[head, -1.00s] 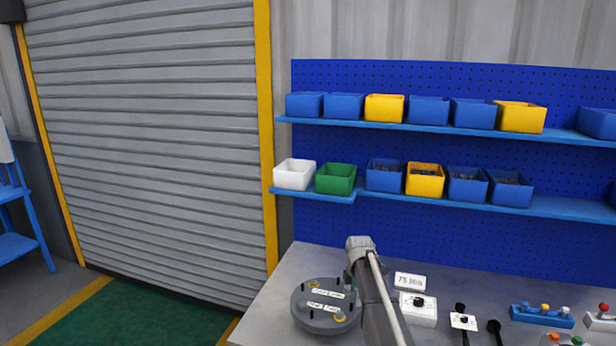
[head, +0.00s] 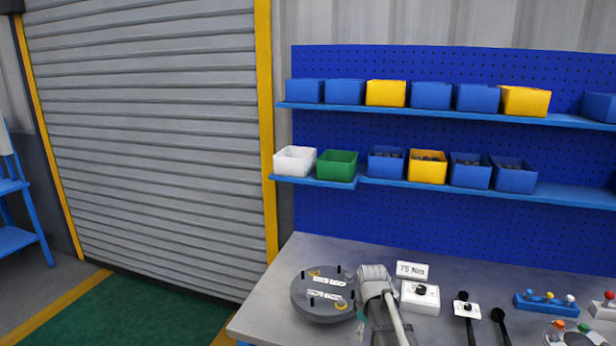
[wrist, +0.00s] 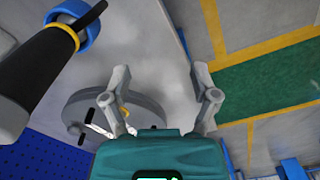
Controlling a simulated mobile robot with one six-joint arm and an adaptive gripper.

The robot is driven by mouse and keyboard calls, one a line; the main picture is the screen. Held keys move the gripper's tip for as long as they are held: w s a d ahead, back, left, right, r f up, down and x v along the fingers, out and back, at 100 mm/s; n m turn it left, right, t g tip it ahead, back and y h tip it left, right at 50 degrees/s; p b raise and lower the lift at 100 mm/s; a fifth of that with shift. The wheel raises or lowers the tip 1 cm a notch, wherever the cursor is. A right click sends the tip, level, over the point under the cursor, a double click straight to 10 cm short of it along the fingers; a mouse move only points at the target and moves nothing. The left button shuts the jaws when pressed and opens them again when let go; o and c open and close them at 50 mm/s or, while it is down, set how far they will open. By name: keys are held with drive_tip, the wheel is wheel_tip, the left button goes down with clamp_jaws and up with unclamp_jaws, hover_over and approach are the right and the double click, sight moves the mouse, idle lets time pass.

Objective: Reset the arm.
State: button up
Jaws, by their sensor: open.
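My gripper (wrist: 160,74) is open and empty in the wrist view, its two grey fingers spread apart in front of its teal body. The grey flanged shell (head: 317,307) lies on the left part of the workbench, with dark studs standing up on its rim and white labels on top. Part of the shell (wrist: 150,108) also shows beyond the fingers in the wrist view. In the head view my arm stands just right of the shell, and most of my gripper is hidden behind it.
The workbench (head: 285,265) carries a 75 Nm sign (head: 411,270), a white button box (head: 433,299) and other controls right of my arm. Shelves with bins (head: 427,167) run behind. A black, yellow-banded tool (wrist: 38,70) looms close in the wrist view.

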drive_tip(key=s+f+m+b, duration=0.4)
drive_tip(key=s+m, duration=0.5)
drive_tip(key=s, duration=0.4)
drive_tip(key=shift+s+d+f+m, duration=0.2)
drive_tip(key=shift+d+f+m, duration=0.05)
drive_tip(key=shift+f+m, duration=0.05)
idle(1.1)
